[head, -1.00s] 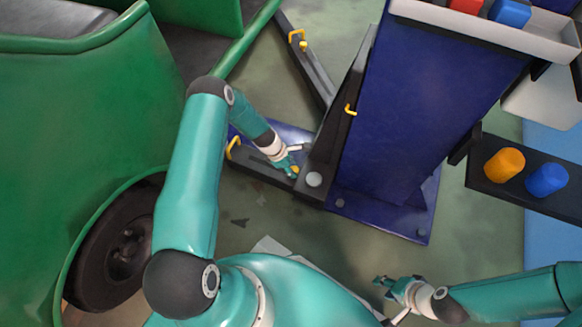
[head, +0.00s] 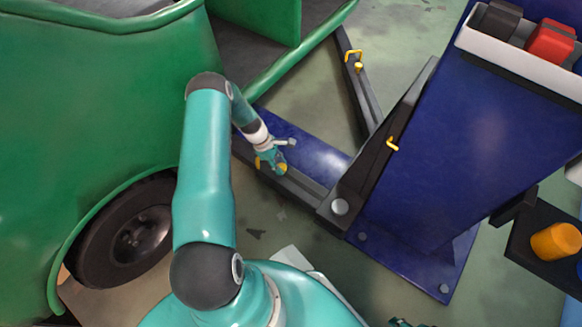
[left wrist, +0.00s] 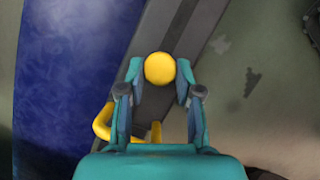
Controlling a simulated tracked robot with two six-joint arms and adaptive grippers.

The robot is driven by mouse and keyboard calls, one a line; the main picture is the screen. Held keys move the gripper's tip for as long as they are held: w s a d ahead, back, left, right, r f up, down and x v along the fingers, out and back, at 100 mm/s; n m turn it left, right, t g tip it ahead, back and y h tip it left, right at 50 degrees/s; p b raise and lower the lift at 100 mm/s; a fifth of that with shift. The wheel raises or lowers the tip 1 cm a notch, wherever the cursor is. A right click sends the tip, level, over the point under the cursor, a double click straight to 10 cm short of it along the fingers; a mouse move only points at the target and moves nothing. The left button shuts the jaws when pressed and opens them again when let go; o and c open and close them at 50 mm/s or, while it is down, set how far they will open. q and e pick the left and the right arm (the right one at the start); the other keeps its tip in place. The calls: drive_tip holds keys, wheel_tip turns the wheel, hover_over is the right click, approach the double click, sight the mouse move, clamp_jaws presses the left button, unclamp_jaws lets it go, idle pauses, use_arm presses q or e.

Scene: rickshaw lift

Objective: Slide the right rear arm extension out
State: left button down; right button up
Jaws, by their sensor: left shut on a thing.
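A dark arm (head: 303,190) runs from the foot of the blue lift column toward the green rickshaw. A yellow loop handle (head: 258,163) sits on it beside my left gripper (head: 281,167). That gripper is low over the arm and shut on a round yellow knob, which shows between its fingertips in the left wrist view (left wrist: 160,68). The loop handle is close by at lower left there (left wrist: 104,122), partly hidden by the gripper. The arm's far end is hidden near the rickshaw. Only a sliver of my right gripper (head: 400,323) shows at the bottom edge.
The green rickshaw (head: 90,100) with a dark wheel (head: 130,235) stands at left. The blue column (head: 465,130) rises at right, with a tray (head: 520,60) of parts. A second dark arm (head: 365,95) with yellow fittings lies behind. Green floor is bare between.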

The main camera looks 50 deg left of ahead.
use_arm(q)
drive_tip(key=shift+w+a, duration=0.25)
drive_tip(key=shift+a, duration=0.1)
drive_tip(key=c, duration=0.9)
unclamp_jaws()
drive_tip(key=shift+f, duration=0.1)
drive_tip(key=shift+c, duration=0.2)
drive_tip(key=shift+o, duration=0.7)
drive_tip(key=shift+d, duration=0.2)
wheel_tip(320, 180, up, 10)
drive_tip(key=shift+w, duration=0.1)
